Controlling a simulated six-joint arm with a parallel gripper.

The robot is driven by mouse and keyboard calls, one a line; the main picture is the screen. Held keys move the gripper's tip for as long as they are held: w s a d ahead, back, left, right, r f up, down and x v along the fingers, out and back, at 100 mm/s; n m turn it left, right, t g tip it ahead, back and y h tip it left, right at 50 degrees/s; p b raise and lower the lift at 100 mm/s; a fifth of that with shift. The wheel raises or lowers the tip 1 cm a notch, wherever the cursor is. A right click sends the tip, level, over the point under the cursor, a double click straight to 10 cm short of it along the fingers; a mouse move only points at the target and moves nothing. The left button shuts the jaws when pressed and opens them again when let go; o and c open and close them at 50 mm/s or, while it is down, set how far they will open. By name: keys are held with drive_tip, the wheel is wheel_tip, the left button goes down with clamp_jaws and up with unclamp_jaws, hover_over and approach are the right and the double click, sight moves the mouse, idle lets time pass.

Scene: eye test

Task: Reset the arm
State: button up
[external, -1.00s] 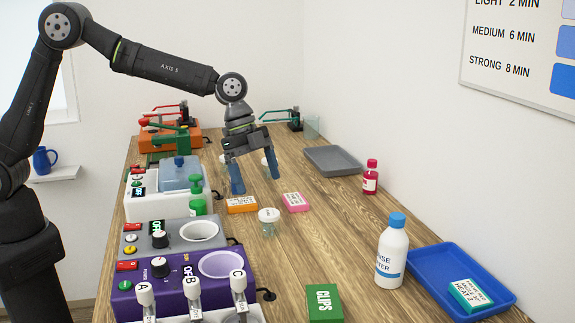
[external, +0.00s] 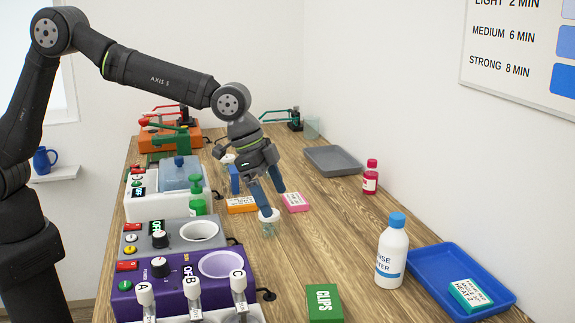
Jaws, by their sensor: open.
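My gripper (external: 272,198) points down over the middle of the wooden table (external: 325,225), with its blue fingers spread open. Its fingertips are close to the white-lidded clear jar (external: 268,229), and one finger overlaps the lid in the picture. I cannot tell whether it touches the jar. The jar stands upright on the table. My gripper appears empty.
An orange box (external: 241,204) and a pink box (external: 296,202) lie near the gripper. Machines line the left, including a purple unit (external: 180,296). A white bottle (external: 392,255), blue tray (external: 425,262), red bottle (external: 370,180) and grey tray (external: 333,160) stand right.

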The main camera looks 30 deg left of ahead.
drive_tip(key=s+d+r+n+t+y, duration=0.1)
drive_tip(key=s+d+n+t, duration=0.1)
drive_tip(key=s+d+n, duration=0.4)
drive_tip(key=shift+s+d+r, duration=0.15)
drive_tip(key=shift+s+d, duration=1.15)
drive_tip(key=shift+s, duration=0.95)
